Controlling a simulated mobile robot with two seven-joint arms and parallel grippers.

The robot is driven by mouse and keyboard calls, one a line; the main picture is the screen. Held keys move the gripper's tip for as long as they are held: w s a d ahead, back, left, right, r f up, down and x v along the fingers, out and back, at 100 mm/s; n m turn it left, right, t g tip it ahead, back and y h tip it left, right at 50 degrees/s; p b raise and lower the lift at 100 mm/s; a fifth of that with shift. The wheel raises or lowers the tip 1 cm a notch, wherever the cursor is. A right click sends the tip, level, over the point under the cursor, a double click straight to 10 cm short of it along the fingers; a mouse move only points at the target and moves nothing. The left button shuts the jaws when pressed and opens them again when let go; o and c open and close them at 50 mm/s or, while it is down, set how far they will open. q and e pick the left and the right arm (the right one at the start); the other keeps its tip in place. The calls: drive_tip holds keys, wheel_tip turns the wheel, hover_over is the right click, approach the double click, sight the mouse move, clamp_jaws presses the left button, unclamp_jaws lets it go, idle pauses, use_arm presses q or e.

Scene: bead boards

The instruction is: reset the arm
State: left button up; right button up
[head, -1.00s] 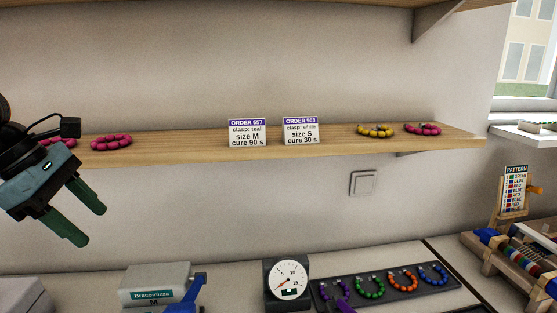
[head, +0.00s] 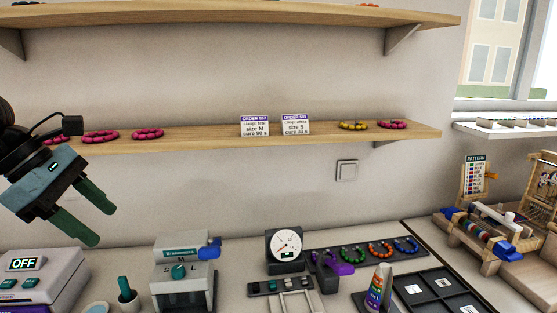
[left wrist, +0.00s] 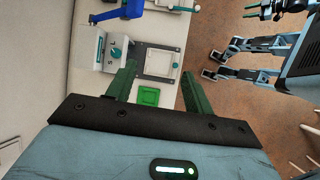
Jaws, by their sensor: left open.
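My left gripper (head: 92,218) is at the left of the head view, in front of the wall just below the lower shelf. Its two dark green fingers are spread apart with nothing between them. In the left wrist view the open fingers (left wrist: 160,92) point over the worktop, with a green square tray (left wrist: 148,96) on the worktop beyond them. My right gripper does not show in the head view.
The lower shelf (head: 210,143) holds pink and yellow bracelets and two order cards. Below stand a device reading OFF (head: 40,270), a sizing press (head: 183,275), a dial gauge (head: 285,248), a bracelet board (head: 345,258), a compartment tray (head: 430,285) and a bead loom (head: 480,235).

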use_arm(q)
drive_tip(key=d+f+n+h, duration=0.5)
drive_tip(key=d+f+h, duration=0.1)
drive_tip(key=d+h, duration=0.25)
drive_tip(key=d+f+n+h, duration=0.6)
drive_tip(key=d+f+h, duration=0.1)
drive_tip(key=d, duration=0.3)
drive_tip(key=s+a+f+n+t+y, duration=0.2)
drive_tip(key=f+n+t+y, duration=0.25)
drive_tip(key=f+n, duration=0.55)
drive_tip(key=s+a+f+n+t+y+p, duration=0.1)
drive_tip(key=s+a+f+n+t+y, duration=0.2)
drive_tip(key=f+n+y, duration=0.6)
drive_tip(key=s+a+f+n+t+y, duration=0.2)
drive_tip(key=f+n+t, duration=0.4)
drive_tip(key=n, duration=0.7)
drive_tip(key=s+f+n+g+y, duration=0.3)
drive_tip(key=s+f+n+g, duration=0.4)
drive_tip(key=s+f, duration=0.8)
drive_tip(key=s+g, duration=0.1)
drive_tip(key=s, duration=0.2)
drive_tip(key=shift+s+a+f+y, duration=0.15)
drive_tip(key=shift+a+f+y, duration=0.15)
drive_tip(key=shift+f, duration=0.05)
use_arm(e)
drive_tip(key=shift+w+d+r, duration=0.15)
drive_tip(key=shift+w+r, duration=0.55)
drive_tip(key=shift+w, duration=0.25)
